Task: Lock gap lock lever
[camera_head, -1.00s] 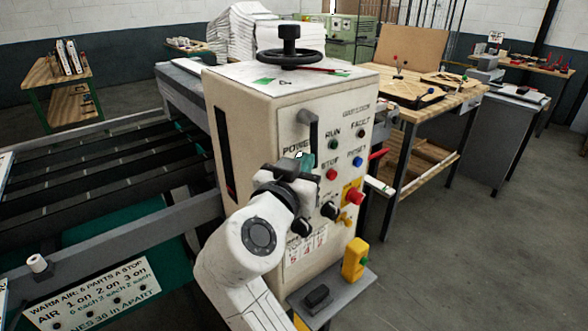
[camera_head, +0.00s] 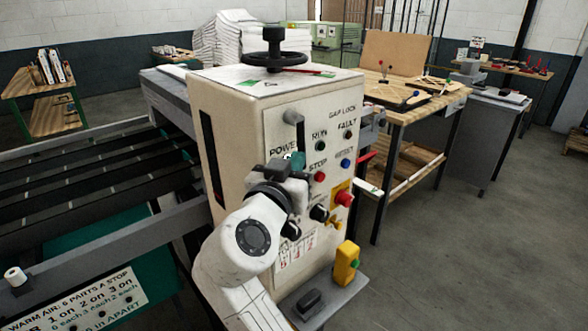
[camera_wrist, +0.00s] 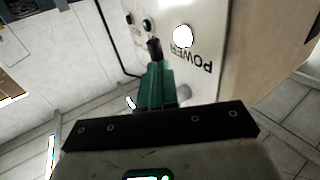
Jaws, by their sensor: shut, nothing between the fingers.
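The off-white machine cabinet (camera_head: 225,110) has a front panel with the words GAP LOCK at its upper right. A dark grey upright bar handle (camera_head: 297,130) stands at the panel's upper left. A red lever-like piece (camera_head: 366,157) sticks out past the right edge; I cannot tell which part is the gap lock lever. My gripper (camera_head: 297,158) is shut and empty in front of the panel, close to the POWER label. In the wrist view its green fingers (camera_wrist: 156,72) point toward the panel, with a dark knob-like tip (camera_wrist: 154,48) just beyond; contact cannot be told.
A red knob (camera_head: 344,199), black knobs and small buttons lie right of my gripper. A handwheel (camera_head: 274,50) tops the cabinet. A yellow box (camera_head: 346,264) stands on a low shelf. A conveyor (camera_head: 90,180) is left, a wooden bench (camera_head: 425,108) right. Floor is free at far right.

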